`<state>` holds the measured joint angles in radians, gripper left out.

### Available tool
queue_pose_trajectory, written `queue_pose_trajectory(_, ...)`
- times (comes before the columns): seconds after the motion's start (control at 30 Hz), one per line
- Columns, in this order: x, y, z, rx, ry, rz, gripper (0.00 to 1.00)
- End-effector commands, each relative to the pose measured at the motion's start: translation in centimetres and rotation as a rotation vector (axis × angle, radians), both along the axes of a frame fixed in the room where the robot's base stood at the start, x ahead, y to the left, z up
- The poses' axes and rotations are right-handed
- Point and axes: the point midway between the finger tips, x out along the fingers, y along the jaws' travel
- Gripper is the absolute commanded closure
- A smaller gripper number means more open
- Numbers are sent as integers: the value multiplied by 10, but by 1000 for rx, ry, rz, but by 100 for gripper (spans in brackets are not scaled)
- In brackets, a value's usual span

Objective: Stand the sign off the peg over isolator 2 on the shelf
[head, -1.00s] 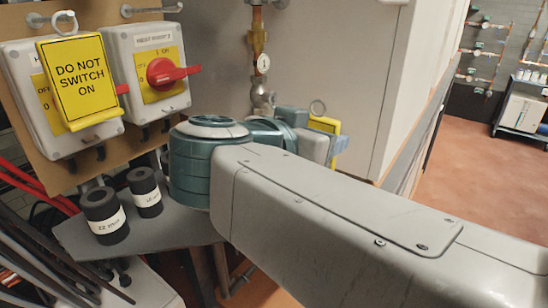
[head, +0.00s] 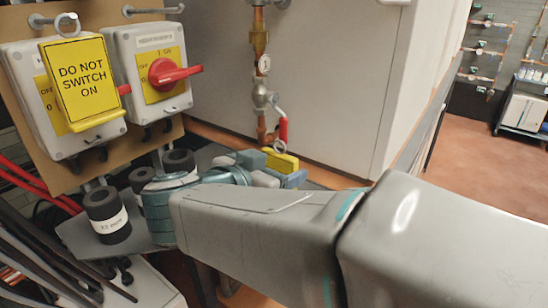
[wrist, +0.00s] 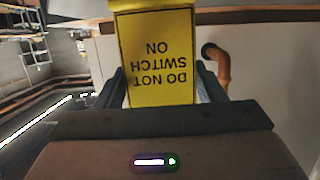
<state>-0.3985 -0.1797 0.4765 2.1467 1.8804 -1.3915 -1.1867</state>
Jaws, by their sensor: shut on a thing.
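My gripper (head: 285,176) is shut on a yellow sign (head: 279,160) with a ring on top. In the wrist view the sign (wrist: 160,50) sits between the fingers (wrist: 161,88), its "DO NOT SWITCH ON" text upside down. In the head view my gripper hides much of the sign. The peg (head: 155,10) over the right isolator (head: 150,70), which has a red handle, is empty. The grey shelf (head: 75,235) is below the isolators, partly hidden by my arm. The held sign is in the air to the right of the black cylinders there.
Several black cylinders (head: 106,215) stand on the shelf. Another yellow sign (head: 80,82) hangs in front of the left isolator (head: 35,100). A copper pipe with a red-handled valve (head: 283,130) is behind my gripper. Dark cables (head: 40,255) run at lower left.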

Motion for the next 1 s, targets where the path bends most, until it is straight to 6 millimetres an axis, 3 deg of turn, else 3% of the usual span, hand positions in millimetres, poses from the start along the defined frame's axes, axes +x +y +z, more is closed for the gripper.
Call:
queue_pose_trajectory(0.2, 0, 0, -4, -2, 1, 1, 52)
queue_pose_trajectory(0.23, 0, 0, -4, -1, 1, 0, 28)
queue_pose_trajectory(0.3, 0, 0, -3, -1, 1, 0, 15)
queue_pose_trajectory(0.67, -1, 2, 2, 1, -1, 2, 15)
queue_pose_trajectory(1.0, -51, 41, 17, 3, 0, 5, 15)
